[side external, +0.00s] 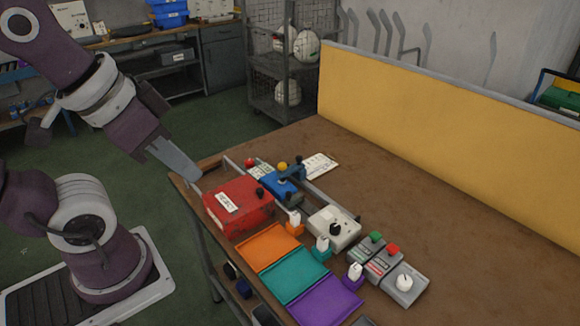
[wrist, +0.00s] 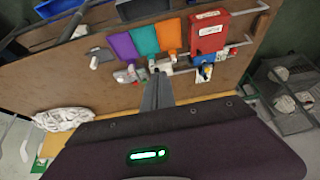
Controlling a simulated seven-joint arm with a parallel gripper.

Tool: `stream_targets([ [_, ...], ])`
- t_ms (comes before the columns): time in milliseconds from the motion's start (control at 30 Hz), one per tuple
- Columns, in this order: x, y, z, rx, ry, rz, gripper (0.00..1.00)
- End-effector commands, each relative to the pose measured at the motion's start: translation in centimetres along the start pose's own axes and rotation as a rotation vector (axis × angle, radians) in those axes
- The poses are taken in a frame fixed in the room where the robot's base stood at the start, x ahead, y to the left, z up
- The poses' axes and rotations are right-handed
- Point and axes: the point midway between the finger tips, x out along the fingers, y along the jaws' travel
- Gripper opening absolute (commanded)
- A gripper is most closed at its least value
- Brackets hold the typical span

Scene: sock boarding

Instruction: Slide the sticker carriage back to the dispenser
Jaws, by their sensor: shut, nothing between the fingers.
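My gripper (side external: 196,174) is shut and empty, held in the air at the table's left edge, left of and above the red box. Its fingers also show in the wrist view (wrist: 157,76). A blue block with a yellow knob (side external: 280,186), which looks like the sticker carriage, sits on metal rails (side external: 317,193) behind the red box; it also shows in the wrist view (wrist: 203,74). The red box (side external: 238,207), with a white label and black knob, may be the dispenser; its label cannot be read. My gripper is apart from both.
Orange (side external: 266,247), teal (side external: 296,274) and purple (side external: 325,300) trays line the front edge. A white box with a black knob (side external: 334,224) and grey button boxes (side external: 383,258) stand to the right. A yellow panel (side external: 440,110) bounds the back. The table (side external: 460,220) is clear at right.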

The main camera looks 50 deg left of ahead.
Motion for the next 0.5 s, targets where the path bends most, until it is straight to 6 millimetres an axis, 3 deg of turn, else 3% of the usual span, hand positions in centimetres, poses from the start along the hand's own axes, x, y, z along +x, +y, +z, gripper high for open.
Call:
stream_targets([
  [100,0.0,0.0,0.0,0.0,0.0,0.0,0.0],
  [167,0.0,0.0,-0.2,-0.002,-0.002,0.002,0.12],
  [267,-0.3,-0.2,-2.9,-0.044,-0.04,0.03,0.31],
  [300,-0.2,-0.5,-5.1,-0.075,-0.068,0.049,0.39],
  [367,0.5,-1.4,-9.3,-0.137,-0.117,0.079,0.41],
  [500,5.4,-5.8,-18.6,-0.274,-0.221,0.101,0.41],
])
